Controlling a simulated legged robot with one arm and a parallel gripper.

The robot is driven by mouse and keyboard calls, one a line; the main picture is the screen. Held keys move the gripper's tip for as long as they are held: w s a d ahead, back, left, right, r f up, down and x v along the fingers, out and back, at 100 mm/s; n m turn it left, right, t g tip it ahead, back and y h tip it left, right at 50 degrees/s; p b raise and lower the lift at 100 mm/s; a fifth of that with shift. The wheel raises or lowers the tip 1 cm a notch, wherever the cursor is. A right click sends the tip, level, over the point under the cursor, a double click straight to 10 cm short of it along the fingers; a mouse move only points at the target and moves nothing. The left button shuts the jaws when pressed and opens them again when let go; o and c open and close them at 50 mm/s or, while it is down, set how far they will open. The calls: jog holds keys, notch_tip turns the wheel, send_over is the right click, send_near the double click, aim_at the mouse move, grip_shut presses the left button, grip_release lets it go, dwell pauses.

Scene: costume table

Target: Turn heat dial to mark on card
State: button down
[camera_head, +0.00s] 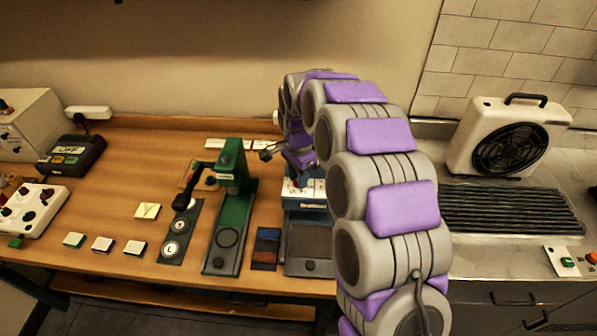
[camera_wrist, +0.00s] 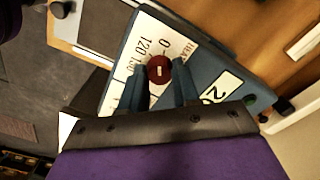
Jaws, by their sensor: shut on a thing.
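The heat dial (camera_wrist: 159,68) is a small dark red round knob with a pale mark on top. It sits on a white scale panel (camera_wrist: 122,85) printed with HEAT, 0 and 120, on a blue machine (camera_wrist: 258,96). In the head view the blue machine (camera_head: 315,203) stands below my wrist; the dial cannot be made out there.
A green press (camera_head: 233,222) stands left of the blue machine, beside a dark strip with round white dials (camera_head: 174,237). A white fan (camera_head: 508,138) stands on the metal counter at right. Several small cards lie on the front left of the wooden table (camera_head: 110,195).

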jog(key=n+p, duration=0.1)
jog(key=n, duration=0.1)
jog(key=n+p, duration=0.1)
jog(key=shift+r+n, duration=0.2)
jog(key=shift+n, duration=0.2)
jog(key=n+p, duration=0.1)
jog(key=n, duration=0.2)
jog(key=shift+n+p, duration=0.3)
jog(key=shift+p, duration=0.05)
jog(key=n+p, duration=0.1)
jog(key=n, duration=0.2)
jog(key=shift+f+n, duration=0.1)
jog(key=shift+n, duration=0.2)
jog(key=n+p, duration=0.1)
jog(key=n, duration=0.3)
jog(key=n+p, duration=0.1)
jog(key=n, duration=0.5)
jog(key=shift+w+p, duration=0.1)
jog(key=shift+p, duration=0.3)
jog(key=n+p, duration=0.1)
jog(key=n, duration=0.4)
jog(key=shift+a, duration=0.1)
jog(key=shift+n, duration=0.4)
